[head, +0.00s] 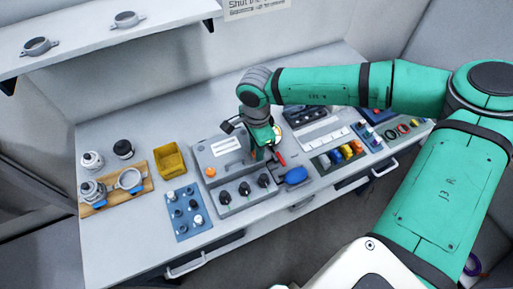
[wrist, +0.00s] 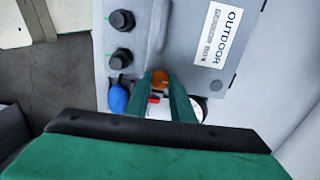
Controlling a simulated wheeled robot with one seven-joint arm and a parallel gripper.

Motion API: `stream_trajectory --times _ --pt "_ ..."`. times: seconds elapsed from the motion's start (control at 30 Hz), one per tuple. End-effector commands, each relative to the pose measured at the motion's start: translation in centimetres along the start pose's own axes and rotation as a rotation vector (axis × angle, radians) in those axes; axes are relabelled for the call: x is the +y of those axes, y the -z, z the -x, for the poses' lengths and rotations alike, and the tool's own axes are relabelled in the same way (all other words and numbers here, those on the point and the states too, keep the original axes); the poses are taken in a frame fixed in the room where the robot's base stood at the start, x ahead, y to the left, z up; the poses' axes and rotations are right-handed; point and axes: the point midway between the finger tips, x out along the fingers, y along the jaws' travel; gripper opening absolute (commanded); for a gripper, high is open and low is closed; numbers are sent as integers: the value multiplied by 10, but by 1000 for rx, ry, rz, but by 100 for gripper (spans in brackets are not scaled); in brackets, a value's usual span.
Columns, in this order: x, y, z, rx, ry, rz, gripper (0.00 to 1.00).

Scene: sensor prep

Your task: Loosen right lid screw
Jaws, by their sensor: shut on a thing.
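The grey sensor box (head: 205,158) sits on the bench, with an orange lid screw (head: 211,171) visible at its left. Its lid (wrist: 185,60) fills the upper middle of the wrist view, with an "OUTDOOR" label (wrist: 220,33). The right orange lid screw (wrist: 160,77) shows between my fingertips in the wrist view. My gripper (head: 260,155) is over the right side of the box and shut on that screw. The arm hides the screw in the head view. Whether the screw has turned cannot be told.
Black knobs (head: 244,188) line the box's front. A blue rounded object (head: 293,176) and a small red part (head: 281,158) are close to my gripper. A yellow bin (head: 170,161), a blue parts mat (head: 183,228) and a wooden holder (head: 142,187) stand left. Bare bench lies front left.

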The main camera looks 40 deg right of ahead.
Motion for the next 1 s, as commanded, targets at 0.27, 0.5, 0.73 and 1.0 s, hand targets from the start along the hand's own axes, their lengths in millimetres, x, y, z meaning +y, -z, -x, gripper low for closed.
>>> stream_trajectory --times 0.27,0.5,0.73,1.0 --pt "0 2 0 3 0 -2 36" --pt "0 1 0 2 0 -2 40" --pt "-1 1 11 2 2 -2 40" --pt "0 2 59 4 3 -3 40"
